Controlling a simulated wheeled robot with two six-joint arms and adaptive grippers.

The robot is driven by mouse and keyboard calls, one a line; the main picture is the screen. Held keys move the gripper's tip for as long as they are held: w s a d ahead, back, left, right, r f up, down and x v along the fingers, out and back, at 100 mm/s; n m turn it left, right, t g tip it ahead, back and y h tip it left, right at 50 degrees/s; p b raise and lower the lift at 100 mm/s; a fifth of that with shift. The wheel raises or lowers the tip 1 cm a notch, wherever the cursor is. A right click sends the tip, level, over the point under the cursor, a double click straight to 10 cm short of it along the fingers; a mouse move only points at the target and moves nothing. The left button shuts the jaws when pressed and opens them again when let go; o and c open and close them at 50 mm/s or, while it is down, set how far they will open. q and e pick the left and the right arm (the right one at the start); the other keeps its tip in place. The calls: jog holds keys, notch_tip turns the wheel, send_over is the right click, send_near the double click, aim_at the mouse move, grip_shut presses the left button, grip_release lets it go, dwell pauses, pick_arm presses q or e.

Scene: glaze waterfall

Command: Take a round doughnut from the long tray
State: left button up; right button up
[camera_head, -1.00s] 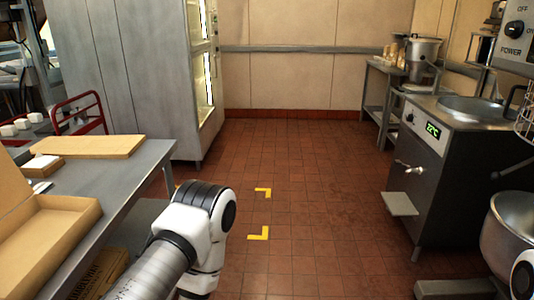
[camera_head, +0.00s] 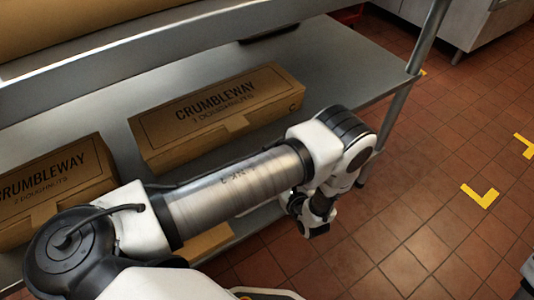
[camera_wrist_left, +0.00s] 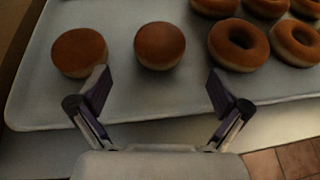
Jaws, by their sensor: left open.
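The long tray (camera_wrist_left: 40,100) is pale with a raised rim and shows in the left wrist view. Two round doughnuts without holes lie on it: one at left (camera_wrist_left: 79,52) and one near the middle (camera_wrist_left: 160,46). Ring doughnuts (camera_wrist_left: 238,45) lie to their right and farther back, several in all. My left gripper (camera_wrist_left: 159,90) is open and empty over the tray's near edge. Its fingers point towards the middle round doughnut, with a finger to each side in the picture. The head view shows my left arm, but not the tray. My right gripper is not in view.
In the head view, two brown doughnut boxes, one in the middle (camera_head: 218,115) and one at left (camera_head: 55,185), stand on a steel shelf (camera_head: 345,62) beyond my left arm. Red tiled floor (camera_head: 440,160) with yellow corner marks lies open to the right.

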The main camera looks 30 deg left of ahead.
pick_arm(q)
jog(key=shift+w+a+f, duration=0.15)
jog(key=shift+a+f, duration=0.25)
jog(key=b+x, duration=0.1)
jog(key=x, duration=0.1)
jog(key=b+x, duration=0.1)
jog(key=x, duration=0.1)
jog(key=shift+w+a+r, duration=0.1)
jog(key=shift+w+a, duration=0.15)
jog(key=shift+a, duration=0.05)
jog(key=shift+r, duration=0.1)
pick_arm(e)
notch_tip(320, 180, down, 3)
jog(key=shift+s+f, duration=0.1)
pick_arm(q)
jog(key=c, duration=1.2)
